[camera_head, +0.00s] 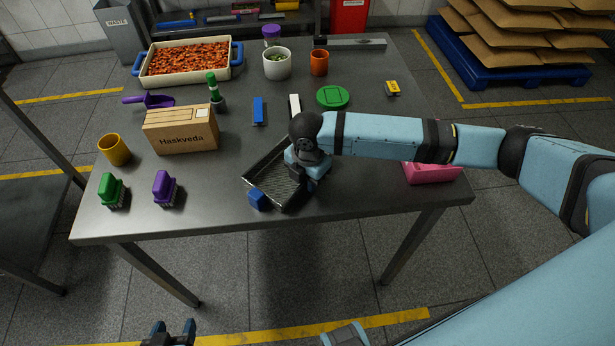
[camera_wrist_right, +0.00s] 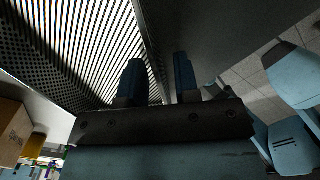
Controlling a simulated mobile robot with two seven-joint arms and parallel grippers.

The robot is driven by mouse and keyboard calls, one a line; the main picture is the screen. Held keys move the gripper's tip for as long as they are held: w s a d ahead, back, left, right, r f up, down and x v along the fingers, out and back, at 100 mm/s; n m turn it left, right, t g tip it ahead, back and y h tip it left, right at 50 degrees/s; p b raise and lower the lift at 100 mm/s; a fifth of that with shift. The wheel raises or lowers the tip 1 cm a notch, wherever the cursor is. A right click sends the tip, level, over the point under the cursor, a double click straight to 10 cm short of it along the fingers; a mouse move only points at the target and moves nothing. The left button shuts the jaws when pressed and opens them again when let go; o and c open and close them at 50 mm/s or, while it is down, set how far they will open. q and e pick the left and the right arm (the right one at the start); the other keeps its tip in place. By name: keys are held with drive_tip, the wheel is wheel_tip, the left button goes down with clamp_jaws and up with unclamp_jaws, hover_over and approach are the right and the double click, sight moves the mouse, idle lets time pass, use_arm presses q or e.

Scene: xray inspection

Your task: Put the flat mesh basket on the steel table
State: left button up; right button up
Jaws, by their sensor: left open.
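The flat mesh basket (camera_head: 262,165) is dark, with a thin metal rim. In the head view it appears to rest on the steel table (camera_head: 225,205) near the front edge, partly hidden by my right arm. The right wrist view shows its slotted mesh floor (camera_wrist_right: 85,40). My right gripper (camera_wrist_right: 160,78) points down at the basket's right side. Its fingers are apart, one over the mesh and one outside the wall, with the wall between them and a gap showing. My left gripper (camera_head: 168,335) is open and empty at the bottom, off the table's front.
A small blue block (camera_head: 257,199) is at the basket's front corner. A Haskveda box (camera_head: 181,130), purple brush (camera_head: 164,188) and green brush (camera_head: 112,191) stand left. A pink item (camera_head: 431,173) lies right, under my arm. A filled tray (camera_head: 187,62) is at the back.

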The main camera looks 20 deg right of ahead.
drive_tip(key=shift+r, duration=0.15)
wheel_tip(320, 180, up, 12)
idle(0.5)
idle(0.4)
